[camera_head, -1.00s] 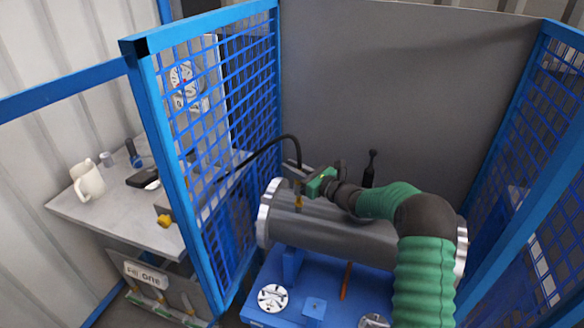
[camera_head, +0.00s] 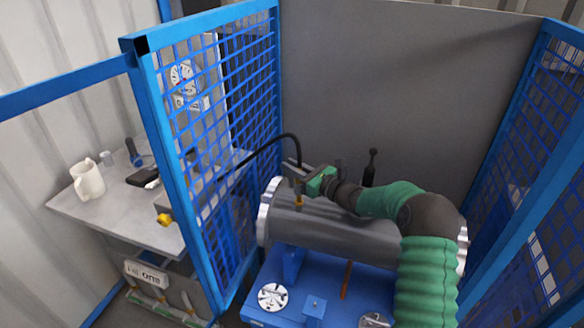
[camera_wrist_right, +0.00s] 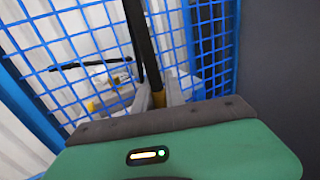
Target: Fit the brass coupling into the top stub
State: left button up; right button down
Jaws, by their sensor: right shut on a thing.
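The brass coupling (camera_head: 299,202) is at the end of a black hose (camera_head: 262,146), upright over the top left part of the grey flanged shell (camera_head: 340,232). My right gripper (camera_head: 297,172) reaches in from the right and is shut on the hose end with the coupling, with brass showing below the fingers. In the right wrist view, the black hose (camera_wrist_right: 141,40) runs down between the fingers, and the brass coupling (camera_wrist_right: 159,98) shows there. The top stub cannot be made out, so I cannot tell whether the coupling touches it. My left gripper is not in view.
A blue mesh fence (camera_head: 225,130) stands left of the shell, and the hose reaches across it towards a yellow fitting (camera_head: 165,220). A grey panel (camera_head: 400,80) closes the back. The shell rests on a blue stand (camera_head: 270,315).

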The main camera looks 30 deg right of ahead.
jog(key=shift+f+b, duration=1.5)
jog(key=shift+f, duration=0.4)
jog(key=c, duration=1.3)
grip_release()
jog(key=shift+s, duration=0.15)
jog(key=v, duration=1.6)
jog(key=shift+s+d+p, duration=0.15)
jog(key=shift+s+p, duration=0.15)
jog(key=shift+p, duration=0.1)
